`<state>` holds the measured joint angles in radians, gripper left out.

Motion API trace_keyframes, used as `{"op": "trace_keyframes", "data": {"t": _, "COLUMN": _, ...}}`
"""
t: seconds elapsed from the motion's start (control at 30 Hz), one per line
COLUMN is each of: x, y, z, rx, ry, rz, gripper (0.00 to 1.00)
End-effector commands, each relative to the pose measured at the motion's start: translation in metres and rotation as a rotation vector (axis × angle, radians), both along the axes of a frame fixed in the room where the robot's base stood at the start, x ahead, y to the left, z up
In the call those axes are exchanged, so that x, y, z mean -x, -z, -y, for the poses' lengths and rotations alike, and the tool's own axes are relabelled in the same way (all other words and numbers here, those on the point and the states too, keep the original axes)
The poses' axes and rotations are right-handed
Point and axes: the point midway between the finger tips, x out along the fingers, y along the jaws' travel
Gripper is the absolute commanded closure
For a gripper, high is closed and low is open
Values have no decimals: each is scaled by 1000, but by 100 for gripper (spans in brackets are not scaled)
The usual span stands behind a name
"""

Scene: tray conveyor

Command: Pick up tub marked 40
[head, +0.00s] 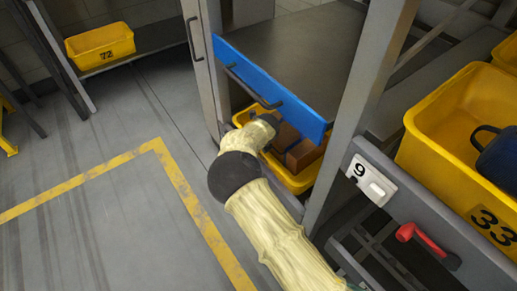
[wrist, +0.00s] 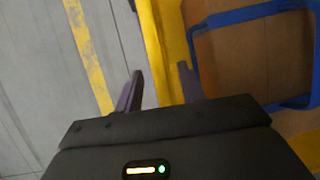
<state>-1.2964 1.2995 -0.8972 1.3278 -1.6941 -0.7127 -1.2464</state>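A yellow tub (head: 297,184) stands low under a blue-edged shelf, with a brown box (head: 302,155) inside it. I see no number on this tub, so I cannot tell if it is the one marked 40. In the wrist view, the tub's yellow rim (wrist: 175,35) runs up between my fingers, with a brown surface (wrist: 252,62) and a blue band (wrist: 203,27) to its right. My gripper (wrist: 160,82) is open, one finger on the floor side and one on the tub side. I cannot tell if they touch the rim.
The blue-edged shelf (head: 268,92) overhangs the tub, with a grey post (head: 358,108) at its right. A tub marked 72 (head: 101,45) sits on a rack at left. A tub marked 33 (head: 440,155) holds a dark blue object at right. A red lever (head: 425,241) sticks out.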

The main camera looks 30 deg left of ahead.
Motion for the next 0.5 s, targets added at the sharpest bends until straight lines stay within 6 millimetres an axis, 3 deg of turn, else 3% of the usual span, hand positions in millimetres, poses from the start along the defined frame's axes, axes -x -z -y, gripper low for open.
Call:
{"op": "trace_keyframes", "data": {"t": 0.37, "x": -2, "y": 5, "z": -2, "rx": -1, "ry": 1, "rz": 0, "gripper": 63}}
{"op": "trace_keyframes", "data": {"t": 0.5, "x": -2, "y": 5, "z": -2, "rx": -2, "ry": 0, "rz": 1, "gripper": 90}}
